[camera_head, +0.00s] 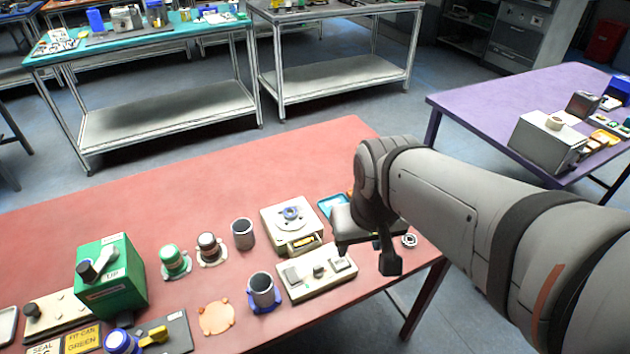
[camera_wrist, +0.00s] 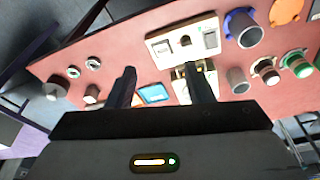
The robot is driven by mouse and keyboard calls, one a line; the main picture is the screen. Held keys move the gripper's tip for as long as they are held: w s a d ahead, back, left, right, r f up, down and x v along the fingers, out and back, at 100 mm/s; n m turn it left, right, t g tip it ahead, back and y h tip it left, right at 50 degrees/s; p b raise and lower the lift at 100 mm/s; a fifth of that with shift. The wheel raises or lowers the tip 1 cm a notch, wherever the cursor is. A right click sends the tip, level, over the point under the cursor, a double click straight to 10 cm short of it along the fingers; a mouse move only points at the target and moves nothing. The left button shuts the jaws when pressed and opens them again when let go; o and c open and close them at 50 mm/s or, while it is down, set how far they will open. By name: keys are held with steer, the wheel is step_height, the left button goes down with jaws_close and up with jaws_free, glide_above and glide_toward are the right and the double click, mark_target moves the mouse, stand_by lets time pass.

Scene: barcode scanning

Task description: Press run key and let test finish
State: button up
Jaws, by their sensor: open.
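A cream panel (camera_head: 316,274) with grey keys and a dark knob lies near the front edge of the red table; it also shows in the wrist view (camera_wrist: 184,52). Behind it stands a cream tester (camera_head: 291,224) with a small lit yellow window and a ring-shaped blue and grey part on top. In the wrist view the right finger partly covers the tester (camera_wrist: 180,88). No key label is readable, so I cannot tell which is the run key. My gripper (camera_head: 366,257) is open and empty, above the table to the right of panel and tester; its fingers (camera_wrist: 162,72) are spread.
Two grey cups (camera_head: 243,234) (camera_head: 262,290), green and dark knobs and a green box (camera_head: 110,275) stand to the left. A blue tray (camera_head: 332,205) lies beside the tester. A metal ring (camera_head: 409,240) lies near the right edge.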

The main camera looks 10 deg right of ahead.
jaws_close()
stand_by(1.4)
